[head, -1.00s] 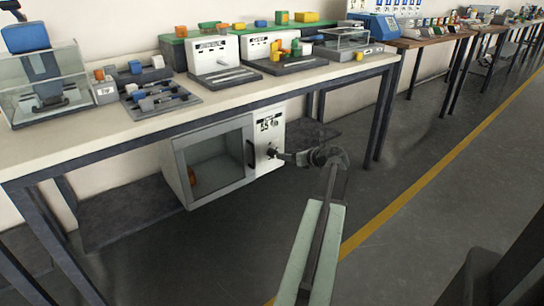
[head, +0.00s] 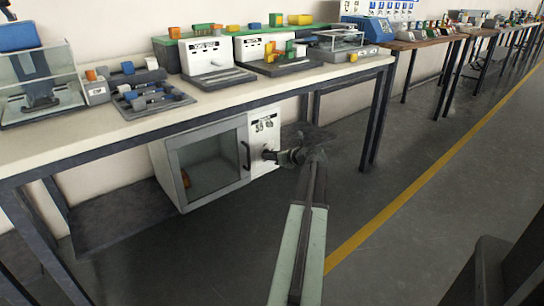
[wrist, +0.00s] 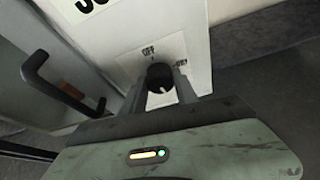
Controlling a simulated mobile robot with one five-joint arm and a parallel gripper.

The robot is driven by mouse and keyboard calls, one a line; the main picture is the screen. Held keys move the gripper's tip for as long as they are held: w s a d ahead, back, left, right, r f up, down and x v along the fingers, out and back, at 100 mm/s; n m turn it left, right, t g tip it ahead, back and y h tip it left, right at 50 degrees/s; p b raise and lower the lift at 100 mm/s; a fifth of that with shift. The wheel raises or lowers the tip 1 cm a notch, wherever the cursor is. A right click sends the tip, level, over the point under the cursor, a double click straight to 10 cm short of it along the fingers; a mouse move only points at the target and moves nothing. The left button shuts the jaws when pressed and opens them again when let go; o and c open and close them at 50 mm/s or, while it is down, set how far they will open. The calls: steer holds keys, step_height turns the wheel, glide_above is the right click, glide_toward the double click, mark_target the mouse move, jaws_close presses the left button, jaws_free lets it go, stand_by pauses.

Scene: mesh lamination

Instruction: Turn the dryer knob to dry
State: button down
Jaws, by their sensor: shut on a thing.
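My gripper (wrist: 158,84) is shut on the knob, one finger on each side. In the head view my gripper (head: 270,155) reaches the panel from the right, and the knob is mostly hidden.
The black door handle (wrist: 62,92) is just left of my gripper. The tabletop (head: 110,128) overhangs the dryer, and a table leg (head: 381,115) stands to the right. The floor (head: 400,185) on the right is clear.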

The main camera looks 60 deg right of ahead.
steer(key=shift+w+a+f+n+h+b, duration=0.1)
steer(key=shift+a+f+n+h+b, duration=0.1)
steer(key=shift+n+h+b, duration=1.45)
steer(key=shift+s+a+f+n+h+b, duration=0.15)
steer(key=shift+n+h+b, duration=0.65)
steer(key=shift+n, duration=1.55)
steer(key=shift+w+a+f+n+h+b, duration=0.1)
steer(key=shift+w+a+n+h+b, duration=0.1)
steer(key=shift+n+h+b, duration=1.45)
steer(key=shift+r+n+y, duration=0.1)
steer(key=shift+n+y, duration=0.3)
steer(key=shift+n, duration=0.15)
steer(key=c, duration=0.9)
jaws_free()
steer(key=shift+c, duration=0.2)
steer(key=shift+a+p, duration=0.1)
steer(key=shift+p, duration=0.2)
